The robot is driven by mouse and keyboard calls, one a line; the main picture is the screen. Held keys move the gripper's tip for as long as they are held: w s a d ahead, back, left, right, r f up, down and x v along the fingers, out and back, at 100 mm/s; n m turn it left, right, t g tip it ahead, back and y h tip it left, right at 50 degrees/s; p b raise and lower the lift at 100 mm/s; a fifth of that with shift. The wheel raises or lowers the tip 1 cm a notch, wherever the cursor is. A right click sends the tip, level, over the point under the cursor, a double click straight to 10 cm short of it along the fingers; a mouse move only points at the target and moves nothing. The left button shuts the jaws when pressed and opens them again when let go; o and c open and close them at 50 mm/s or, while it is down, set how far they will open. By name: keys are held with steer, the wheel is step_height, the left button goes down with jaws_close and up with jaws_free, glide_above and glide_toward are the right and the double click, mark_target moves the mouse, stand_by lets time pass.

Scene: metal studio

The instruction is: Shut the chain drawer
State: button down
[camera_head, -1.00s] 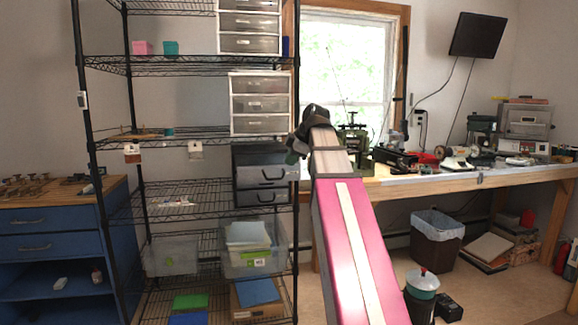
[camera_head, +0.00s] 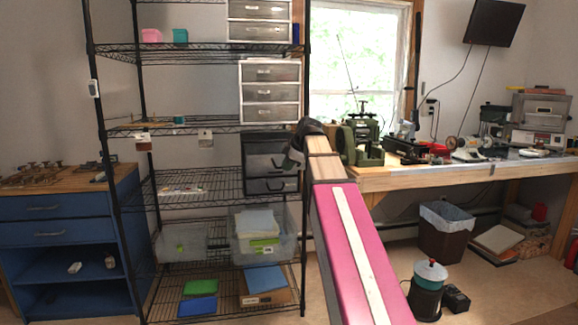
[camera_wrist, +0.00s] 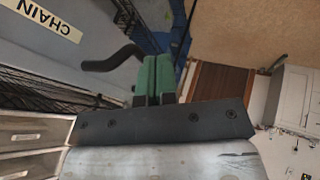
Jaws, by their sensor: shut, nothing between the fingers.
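The chain drawer shows in the wrist view as a grey front with an upside-down "CHAIN" label (camera_wrist: 42,17) at the upper left. A black curved handle (camera_wrist: 112,60) reaches toward my fingers. My gripper (camera_wrist: 154,72) has green fingers pressed together, with nothing held, close beside the handle's end. I cannot tell whether they touch. In the head view a dark grey drawer unit (camera_head: 267,148) stands on the wire rack. My gripper (camera_head: 294,157) is at its right front, partly hidden behind my arm. How far the drawer is out cannot be told.
The black wire rack (camera_head: 185,187) holds white drawer units (camera_head: 270,92) above and clear bins (camera_head: 262,240) below. A blue cabinet (camera_head: 60,232) stands left. A workbench (camera_head: 420,179) with tools stands right, with a bin (camera_head: 445,235) under it. Some floor is clear.

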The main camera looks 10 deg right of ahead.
stand_by(0.3)
steer(key=w, duration=2.2)
steer(key=shift+w, duration=0.35)
steer(key=shift+r, duration=0.1)
